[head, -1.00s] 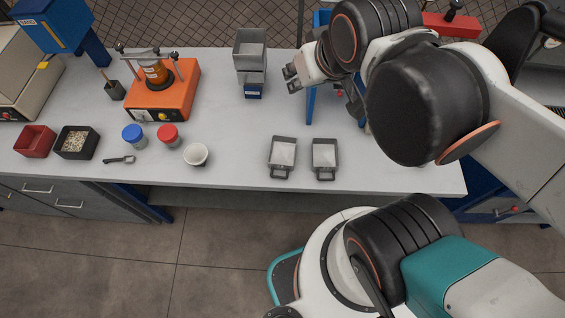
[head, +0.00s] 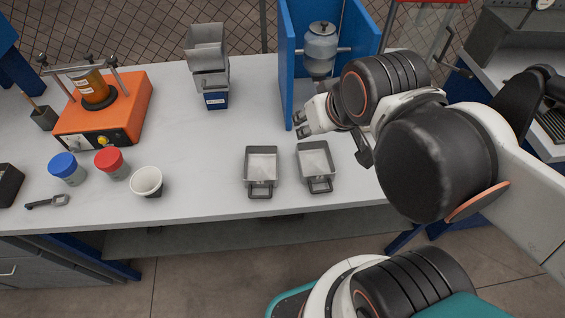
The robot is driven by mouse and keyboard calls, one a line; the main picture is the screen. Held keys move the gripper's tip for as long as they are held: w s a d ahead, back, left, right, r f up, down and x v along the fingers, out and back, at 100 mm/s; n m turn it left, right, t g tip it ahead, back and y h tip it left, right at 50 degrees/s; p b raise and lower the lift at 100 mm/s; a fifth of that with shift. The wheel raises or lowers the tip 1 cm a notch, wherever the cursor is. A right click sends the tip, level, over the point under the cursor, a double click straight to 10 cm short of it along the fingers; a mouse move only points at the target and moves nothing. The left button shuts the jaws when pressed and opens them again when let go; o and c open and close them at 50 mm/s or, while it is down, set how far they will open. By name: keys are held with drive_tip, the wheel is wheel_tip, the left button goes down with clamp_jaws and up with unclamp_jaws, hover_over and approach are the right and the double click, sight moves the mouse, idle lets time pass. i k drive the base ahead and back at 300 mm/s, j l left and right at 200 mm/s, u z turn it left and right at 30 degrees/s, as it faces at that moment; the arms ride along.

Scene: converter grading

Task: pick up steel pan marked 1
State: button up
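Two grey steel pans with front handles stand side by side near the bench's front edge. The left pan (head: 262,162) and the right pan (head: 315,160) each show pale content or a pale bottom. I cannot read a number on either pan, so I cannot tell which is marked 1. My gripper (head: 300,125) is behind the pans, above the bench, close to the blue cabinet. Its fingers point left, look apart, and hold nothing visible. It touches neither pan.
A blue open cabinet (head: 288,70) with a hanging vessel stands behind my gripper. A grey hopper on a blue base (head: 214,98), an orange shaker (head: 125,115), a white cup (head: 147,181) and blue- and red-lidded jars stand to the left. Bench space left of the pans is clear.

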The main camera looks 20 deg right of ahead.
sight(260, 171)
drive_tip(key=j+z, duration=0.3)
drive_tip(key=z, duration=0.15)
drive_tip(key=j+z, duration=0.25)
drive_tip(key=z, duration=0.25)
drive_tip(key=k+j+z, duration=0.2)
drive_tip(key=z, duration=0.25)
drive_tip(key=k+j+z, duration=0.15)
drive_tip(key=z, duration=0.3)
drive_tip(key=k+j+z, duration=0.15)
drive_tip(key=k+j, duration=0.4)
drive_tip(key=k+j+z, duration=0.2)
drive_tip(key=k+j, duration=0.3)
drive_tip(key=k+l, duration=0.05)
drive_tip(key=k, duration=0.05)
